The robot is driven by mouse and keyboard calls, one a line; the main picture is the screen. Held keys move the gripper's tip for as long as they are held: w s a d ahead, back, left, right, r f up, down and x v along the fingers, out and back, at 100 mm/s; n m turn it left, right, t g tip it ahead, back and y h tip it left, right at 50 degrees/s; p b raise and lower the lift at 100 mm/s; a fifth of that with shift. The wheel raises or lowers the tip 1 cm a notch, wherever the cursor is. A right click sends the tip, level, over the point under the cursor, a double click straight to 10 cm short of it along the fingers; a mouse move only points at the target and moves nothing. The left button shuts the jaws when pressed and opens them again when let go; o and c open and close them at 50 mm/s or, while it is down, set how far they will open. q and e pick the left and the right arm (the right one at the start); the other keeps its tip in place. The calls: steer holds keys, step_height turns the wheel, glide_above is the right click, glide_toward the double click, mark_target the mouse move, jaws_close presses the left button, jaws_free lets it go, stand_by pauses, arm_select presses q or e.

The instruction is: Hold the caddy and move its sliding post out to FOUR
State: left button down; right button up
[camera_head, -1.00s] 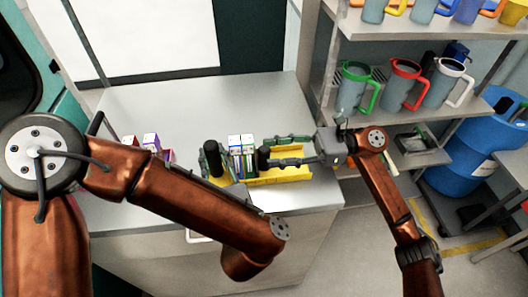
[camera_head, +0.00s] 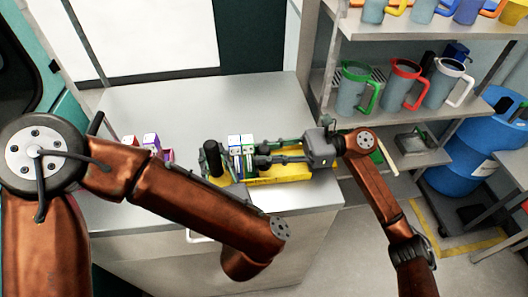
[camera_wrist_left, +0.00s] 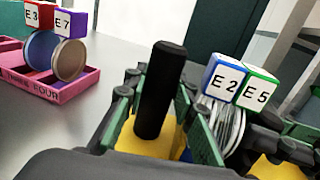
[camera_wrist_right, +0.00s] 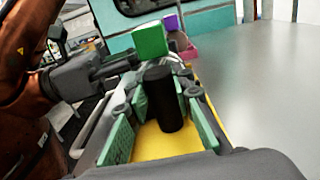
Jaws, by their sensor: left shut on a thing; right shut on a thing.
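A yellow caddy (camera_head: 290,179) stands on the table with two upright black posts and modules marked E2 (camera_wrist_left: 223,84) and E5 (camera_wrist_left: 257,92) between them. My left gripper (camera_wrist_left: 158,122) is shut at the caddy's left end, with the left black post (camera_wrist_left: 160,88) upright between its green pads. It also shows in the head view (camera_head: 215,176), partly behind my forearm. My right gripper (camera_wrist_right: 160,118) is shut on the right black post (camera_wrist_right: 163,98), which stands between its pads. Yellow floor shows below it. The yellow caddy's position labels are hidden.
A pink caddy (camera_wrist_left: 62,90), lettered THREE FOUR, holds modules E3 (camera_wrist_left: 38,15) and E7 (camera_wrist_left: 69,22) to the left. The table (camera_head: 200,95) is clear behind. Shelves with mugs (camera_head: 400,85) and a blue barrel (camera_head: 475,150) stand to the right.

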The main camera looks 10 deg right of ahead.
jaws_close()
steer(key=shift+d, duration=0.1)
steer(key=d, duration=0.5)
steer(key=o, duration=0.8)
jaws_free()
steer(key=shift+a, duration=0.1)
steer(key=shift+c, duration=0.2)
steer(key=d, duration=1.2)
